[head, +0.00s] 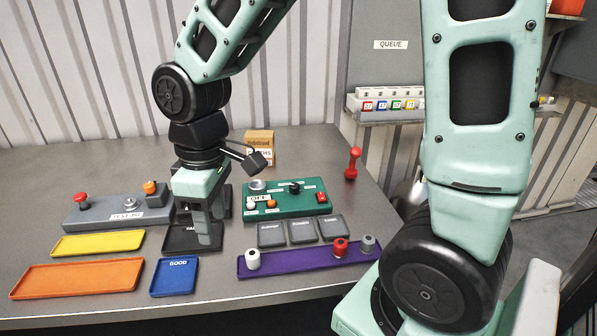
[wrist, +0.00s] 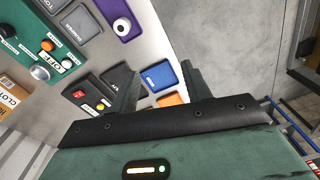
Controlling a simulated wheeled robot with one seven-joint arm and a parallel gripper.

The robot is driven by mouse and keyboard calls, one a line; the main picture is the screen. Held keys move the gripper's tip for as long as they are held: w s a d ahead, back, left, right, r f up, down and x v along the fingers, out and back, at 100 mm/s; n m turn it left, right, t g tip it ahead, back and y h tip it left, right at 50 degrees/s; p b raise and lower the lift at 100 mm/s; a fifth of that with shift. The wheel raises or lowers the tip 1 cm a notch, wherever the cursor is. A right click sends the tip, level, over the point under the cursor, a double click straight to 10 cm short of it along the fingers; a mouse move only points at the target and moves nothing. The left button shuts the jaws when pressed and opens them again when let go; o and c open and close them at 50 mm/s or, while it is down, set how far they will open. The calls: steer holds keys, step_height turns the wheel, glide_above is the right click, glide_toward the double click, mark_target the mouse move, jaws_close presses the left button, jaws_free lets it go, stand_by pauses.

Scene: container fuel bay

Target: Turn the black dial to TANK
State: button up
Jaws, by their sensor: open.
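The black dial (head: 295,187) sits on the upper middle of the green panel (head: 262,212) in the head view. Its pointer and the small labels around it are too small to read. The panel also carries a silver round knob, an orange knob and a red switch. My gripper (head: 206,240) points down left of the panel, over the black tray, apart from the dial. Its fingers are spread and empty in the wrist view (wrist: 160,88). There, part of the green panel (wrist: 22,58) shows at the upper left.
Three grey pads (head: 302,232) and a purple tray (head: 300,266) with knobs lie in front of the panel. A cardboard box (head: 259,146) and a red handle (head: 352,164) stand behind. Yellow (head: 97,243), orange (head: 77,277) and blue (head: 173,277) trays lie left.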

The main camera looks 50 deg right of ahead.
steer(key=w+d+r+p, duration=0.3)
steer(key=w+d, duration=0.5)
steer(key=d, duration=0.4)
steer(key=p, duration=0.2)
glide_toward(294, 185)
steer(key=shift+h, duration=0.3)
step_height(294, 185, down, 9)
steer(key=p, duration=0.3)
steer(key=shift+a+r+p, duration=0.15)
steer(key=shift+p, duration=0.2)
steer(key=c, duration=1)
